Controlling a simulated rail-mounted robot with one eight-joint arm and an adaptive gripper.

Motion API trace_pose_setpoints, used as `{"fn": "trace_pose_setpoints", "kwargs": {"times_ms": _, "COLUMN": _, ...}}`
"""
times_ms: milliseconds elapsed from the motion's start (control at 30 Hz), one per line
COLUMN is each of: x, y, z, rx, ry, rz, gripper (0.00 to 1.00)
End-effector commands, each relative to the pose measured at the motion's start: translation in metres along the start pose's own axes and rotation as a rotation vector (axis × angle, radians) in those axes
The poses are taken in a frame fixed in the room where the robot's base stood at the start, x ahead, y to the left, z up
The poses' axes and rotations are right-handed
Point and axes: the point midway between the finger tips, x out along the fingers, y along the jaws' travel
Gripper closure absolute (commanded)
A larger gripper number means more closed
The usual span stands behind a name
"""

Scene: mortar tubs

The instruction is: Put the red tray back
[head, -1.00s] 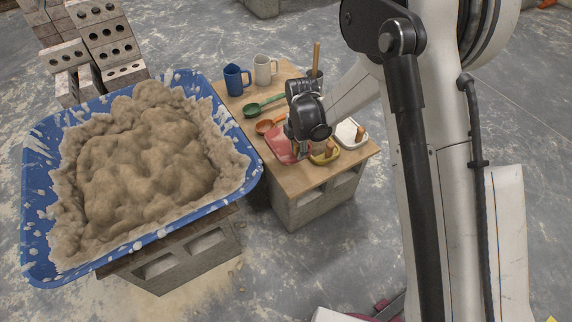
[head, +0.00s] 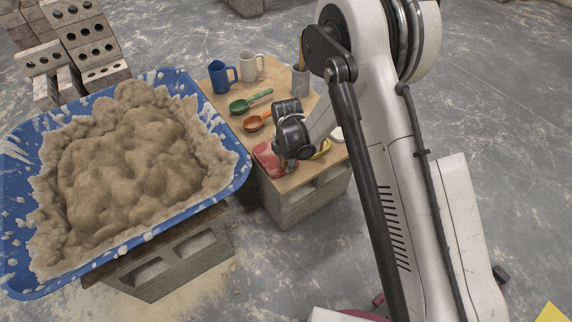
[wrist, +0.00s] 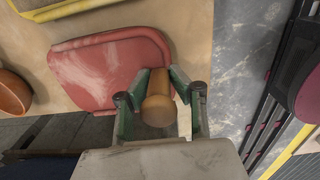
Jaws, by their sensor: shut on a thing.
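The red tray (head: 267,159) is at the near left edge of the wooden board (head: 222,97). It also shows in the wrist view (wrist: 105,68), with its short wooden handle (wrist: 158,98) pointing towards me. My gripper (wrist: 160,105) is shut on that handle, one finger on each side. In the head view my gripper (head: 286,166) is at the right end of the red tray and partly hides it. The tray looks level and close to the board; I cannot tell whether it touches it.
A yellow tray (head: 321,152) is close beside the red one, and a white tray (head: 337,134) is partly hidden. An orange scoop (head: 256,123), green scoop (head: 250,102), blue mug (head: 223,78) and white mug (head: 251,66) share the board. A blue mortar tub (head: 243,172) stands at left.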

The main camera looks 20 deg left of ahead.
Motion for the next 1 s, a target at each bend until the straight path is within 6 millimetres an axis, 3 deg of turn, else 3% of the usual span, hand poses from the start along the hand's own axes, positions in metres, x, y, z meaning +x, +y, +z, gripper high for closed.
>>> {"fn": "trace_pose_setpoints", "kwargs": {"times_ms": 200, "x": 0.002, "y": 0.0, "z": 0.0, "rx": 0.0, "ry": 0.0, "rz": 0.0, "gripper": 1.0}}
{"fn": "trace_pose_setpoints", "kwargs": {"times_ms": 233, "x": 0.002, "y": 0.0, "z": 0.0, "rx": 0.0, "ry": 0.0, "rz": 0.0, "gripper": 0.78}}
{"fn": "trace_pose_setpoints", "kwargs": {"times_ms": 367, "x": 0.001, "y": 0.0, "z": 0.0, "rx": 0.0, "ry": 0.0, "rz": 0.0, "gripper": 0.62}}
{"fn": "trace_pose_setpoints", "kwargs": {"times_ms": 733, "x": -0.004, "y": 0.0, "z": 0.0, "rx": 0.0, "ry": 0.0, "rz": 0.0, "gripper": 0.62}}
{"fn": "trace_pose_setpoints", "kwargs": {"times_ms": 1000, "x": -0.053, "y": 0.0, "z": 0.0, "rx": 0.0, "ry": 0.0, "rz": 0.0, "gripper": 0.62}}
